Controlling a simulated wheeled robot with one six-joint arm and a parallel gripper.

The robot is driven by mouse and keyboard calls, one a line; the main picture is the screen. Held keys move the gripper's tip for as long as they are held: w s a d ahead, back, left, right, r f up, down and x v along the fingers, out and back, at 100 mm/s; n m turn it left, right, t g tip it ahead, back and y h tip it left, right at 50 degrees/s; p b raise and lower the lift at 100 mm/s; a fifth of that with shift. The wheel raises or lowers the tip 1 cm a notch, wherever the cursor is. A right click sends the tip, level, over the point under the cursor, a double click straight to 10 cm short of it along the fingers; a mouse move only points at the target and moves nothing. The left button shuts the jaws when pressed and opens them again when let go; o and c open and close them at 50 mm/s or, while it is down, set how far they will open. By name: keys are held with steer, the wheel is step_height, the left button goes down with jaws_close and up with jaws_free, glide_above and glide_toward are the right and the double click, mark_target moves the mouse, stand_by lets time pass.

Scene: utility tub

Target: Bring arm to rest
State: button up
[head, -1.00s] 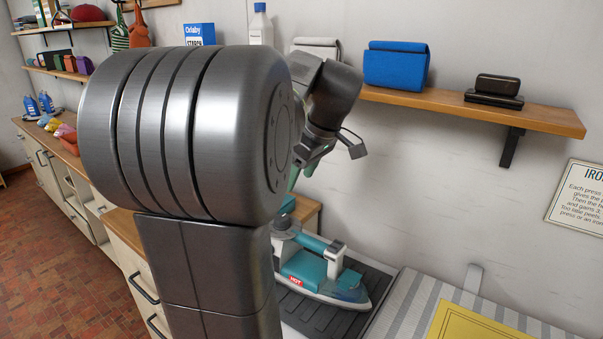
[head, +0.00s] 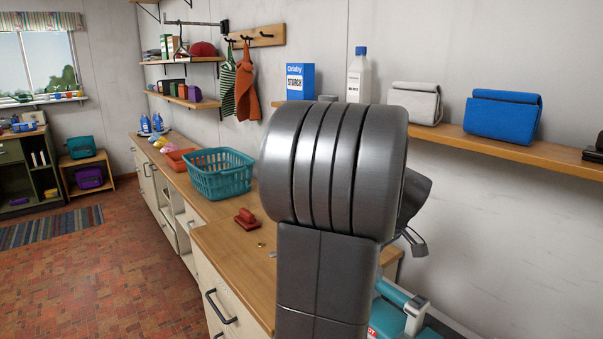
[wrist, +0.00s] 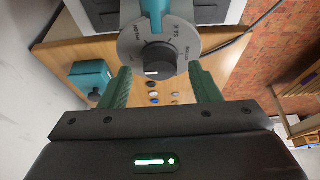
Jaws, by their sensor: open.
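My gripper (wrist: 160,90) shows in the wrist view with its two green fingers spread apart. It is open. An iron's round grey dial (wrist: 160,55) with a dark knob lies beyond and between the fingertips; I cannot tell how far away it is. The teal and white iron (head: 398,310) shows partly in the head view, low and right of my arm. My raised arm fills the middle of the head view and hides most of my gripper there.
A wooden shelf (head: 480,139) on the wall behind my arm carries a starch box (head: 300,82), a white bottle (head: 359,78) and a blue pouch (head: 503,115). A teal basket (head: 219,174) and a red object (head: 247,217) stand on the counter left of my arm. The floor at left is open.

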steer(key=shift+w+a+f, duration=0.15)
steer(key=shift+f, duration=0.4)
steer(key=shift+r, duration=0.1)
